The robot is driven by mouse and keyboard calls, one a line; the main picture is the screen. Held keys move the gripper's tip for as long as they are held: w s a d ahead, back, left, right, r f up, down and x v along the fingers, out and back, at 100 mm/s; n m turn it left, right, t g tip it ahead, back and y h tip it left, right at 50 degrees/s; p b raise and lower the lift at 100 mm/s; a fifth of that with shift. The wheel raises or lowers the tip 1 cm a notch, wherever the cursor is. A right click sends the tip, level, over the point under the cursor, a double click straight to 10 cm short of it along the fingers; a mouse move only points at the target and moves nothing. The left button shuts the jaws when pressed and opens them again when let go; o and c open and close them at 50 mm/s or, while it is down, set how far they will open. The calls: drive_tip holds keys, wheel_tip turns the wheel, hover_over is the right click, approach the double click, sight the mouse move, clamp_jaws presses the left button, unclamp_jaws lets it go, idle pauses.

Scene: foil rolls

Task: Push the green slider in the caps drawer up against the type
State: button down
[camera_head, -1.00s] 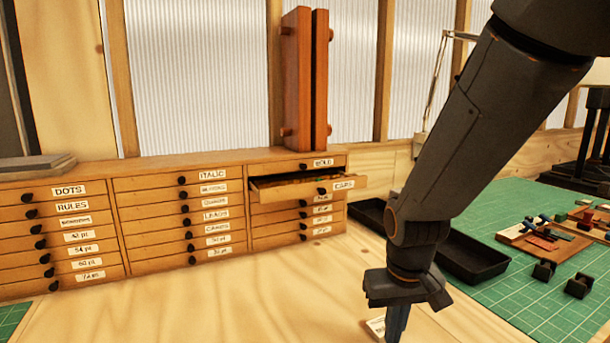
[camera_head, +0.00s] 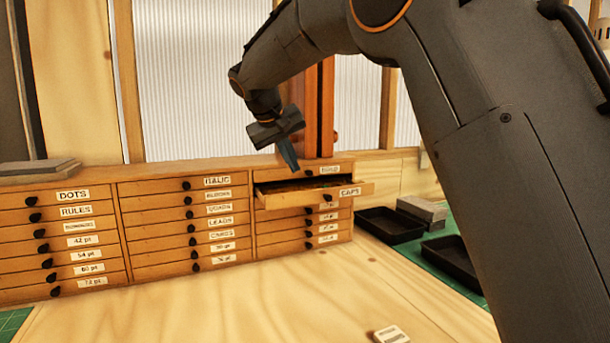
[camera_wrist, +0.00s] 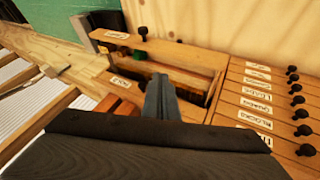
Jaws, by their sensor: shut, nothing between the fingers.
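The caps drawer (camera_head: 285,200) is pulled out of the wooden cabinet near the top of its right column; its front also shows in the wrist view (camera_wrist: 180,53). Its shallow inside is partly hidden by its front in the head view. A small dark green piece (camera_wrist: 138,54), apparently the slider, shows inside near the label end in the wrist view. The type cannot be made out clearly. My gripper (camera_head: 293,168) is shut and empty, pointing down over the back of the open drawer. In the wrist view its fingers (camera_wrist: 160,82) cover part of the drawer; contact cannot be told.
The bold drawer (camera_head: 290,172) is closed just above. A tall reddish-brown wooden piece (camera_head: 327,110) stands on the cabinet top behind my gripper. Black trays (camera_head: 385,226) and a grey block (camera_head: 422,209) lie to the right. The wooden bench (camera_head: 220,305) in front is mostly clear.

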drive_tip(key=p+x, duration=0.3)
drive_tip(key=x, duration=0.6)
drive_tip(key=shift+w+d+f, duration=0.1)
drive_tip(key=shift+d+f, duration=0.1)
drive_tip(key=shift+w+d+r+p, duration=0.1)
drive_tip(key=shift+w+d+p, duration=0.1)
drive_tip(key=shift+d+p, duration=0.3)
drive_tip(key=shift+w+d+r+p, duration=0.15)
drive_tip(key=shift+d+p, duration=0.1)
drive_tip(key=shift+d, duration=0.35)
drive_tip(key=shift+w+d+f+p, duration=0.15)
drive_tip(key=shift+w+d+p, duration=0.2)
drive_tip(key=shift+d, duration=0.3)
